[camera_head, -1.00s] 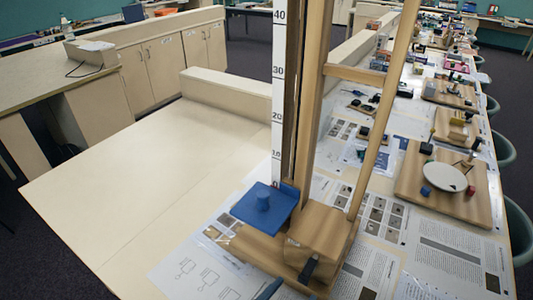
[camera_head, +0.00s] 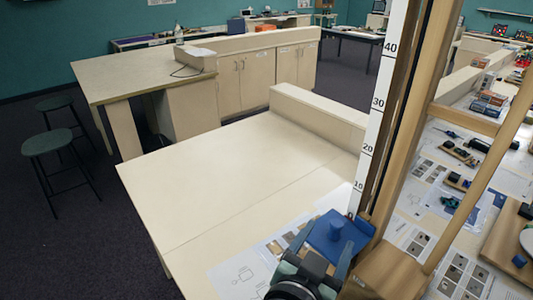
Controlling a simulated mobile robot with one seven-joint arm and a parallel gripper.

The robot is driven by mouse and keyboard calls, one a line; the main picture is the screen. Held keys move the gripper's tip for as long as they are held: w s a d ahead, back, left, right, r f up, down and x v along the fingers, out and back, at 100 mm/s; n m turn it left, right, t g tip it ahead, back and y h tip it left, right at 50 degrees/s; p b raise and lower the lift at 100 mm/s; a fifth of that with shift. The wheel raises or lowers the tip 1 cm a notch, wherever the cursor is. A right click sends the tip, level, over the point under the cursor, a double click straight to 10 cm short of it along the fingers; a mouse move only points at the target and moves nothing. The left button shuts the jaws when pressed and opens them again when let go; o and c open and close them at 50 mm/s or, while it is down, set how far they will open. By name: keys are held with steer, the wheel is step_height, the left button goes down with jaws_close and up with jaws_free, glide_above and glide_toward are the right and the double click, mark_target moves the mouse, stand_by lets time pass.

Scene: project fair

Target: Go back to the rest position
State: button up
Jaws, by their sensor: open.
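My gripper (camera_head: 322,262) shows at the bottom of the view, dark with bluish fingers, close in front of a blue platform (camera_head: 338,240) with a small round knob on top. The jaws are open. I cannot tell whether a finger touches the platform. The platform sits low on a tall wooden frame (camera_head: 405,150), beside a white upright scale (camera_head: 377,110) marked 10 to 40. The frame's wooden base (camera_head: 385,277) is partly cut off by the lower edge.
The pale table (camera_head: 240,175) is bare left of the frame, with a raised ledge (camera_head: 320,115) behind. Printed sheets (camera_head: 245,272) lie near the platform. Wooden project boards (camera_head: 508,240) stand at right. A cabinet counter (camera_head: 150,75) and stools (camera_head: 48,142) are farther left.

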steer(key=w+a+r+n+t+y, duration=0.1)
steer(key=a+r+t, duration=0.1)
steer(key=r, duration=0.5)
steer(key=w+a+r+n+t+y, duration=0.1)
steer(key=a+r+t, duration=0.1)
steer(key=r, duration=0.5)
steer(key=s+a+r+n+t+y, duration=0.2)
steer(key=s+r+t, duration=0.1)
steer(key=r, duration=0.6)
steer(key=s+a+r+n+t+y, duration=0.1)
steer(key=s+a+r+n+t, duration=0.1)
steer(key=r, duration=0.6)
steer(key=s+a+r+n+t+y, duration=0.2)
steer(key=s+r+t, duration=0.3)
steer(key=r, duration=0.4)
steer(key=shift+s+a+r+y, duration=0.25)
steer(key=shift+s+r+y, duration=0.05)
steer(key=shift+s, duration=0.05)
